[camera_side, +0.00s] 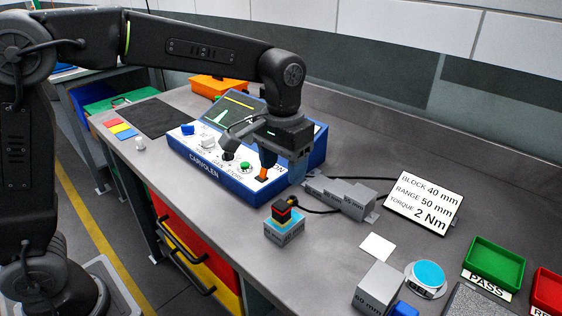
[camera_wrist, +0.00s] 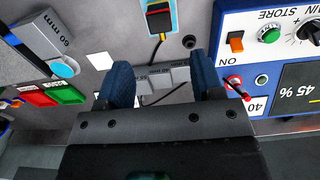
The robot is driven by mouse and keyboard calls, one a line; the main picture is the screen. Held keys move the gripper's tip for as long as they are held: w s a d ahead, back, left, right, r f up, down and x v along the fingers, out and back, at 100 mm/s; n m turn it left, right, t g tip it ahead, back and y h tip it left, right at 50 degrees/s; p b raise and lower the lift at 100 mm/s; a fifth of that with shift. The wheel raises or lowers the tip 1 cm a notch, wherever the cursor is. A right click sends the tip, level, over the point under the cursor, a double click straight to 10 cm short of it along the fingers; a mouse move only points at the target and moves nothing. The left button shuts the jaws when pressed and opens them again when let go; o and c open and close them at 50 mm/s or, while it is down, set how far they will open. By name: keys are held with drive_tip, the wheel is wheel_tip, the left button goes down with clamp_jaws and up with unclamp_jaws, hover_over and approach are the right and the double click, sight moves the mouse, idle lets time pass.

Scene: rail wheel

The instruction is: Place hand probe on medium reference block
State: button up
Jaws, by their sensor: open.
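The hand probe (camera_side: 283,210), black with an orange-red band, stands upright on a small grey block (camera_side: 285,232) with a light-blue top. That block's printed label is too small to read surely. The probe also shows in the wrist view (camera_wrist: 160,18), beyond the fingertips at the top. A grey stepped block (camera_side: 345,197) lies behind the probe to the right and shows between my fingers in the wrist view (camera_wrist: 158,78). A larger grey block marked 60 mm (camera_side: 377,288) stands at the front right. My gripper (camera_side: 249,158) is open and empty, over the instrument's front.
The blue instrument (camera_side: 215,180) with knobs and screen stands behind my gripper. A black cable (camera_side: 320,210) runs from the probe. A sign (camera_side: 424,203) reads block 40 mm, range 50 mm, torque 2 Nm. A round blue-topped dish (camera_side: 427,275) and green PASS tray (camera_side: 493,262) are right.

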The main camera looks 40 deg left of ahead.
drive_tip(key=s+a+r+t, duration=0.1)
drive_tip(key=s+a+t, duration=0.1)
drive_tip(key=s+a, duration=0.3)
drive_tip(key=s+a+t, duration=0.3)
drive_tip(key=s+a, duration=0.2)
drive_tip(key=s, duration=0.9)
drive_tip(key=shift+s+r+t, duration=0.3)
drive_tip(key=shift+r, duration=0.1)
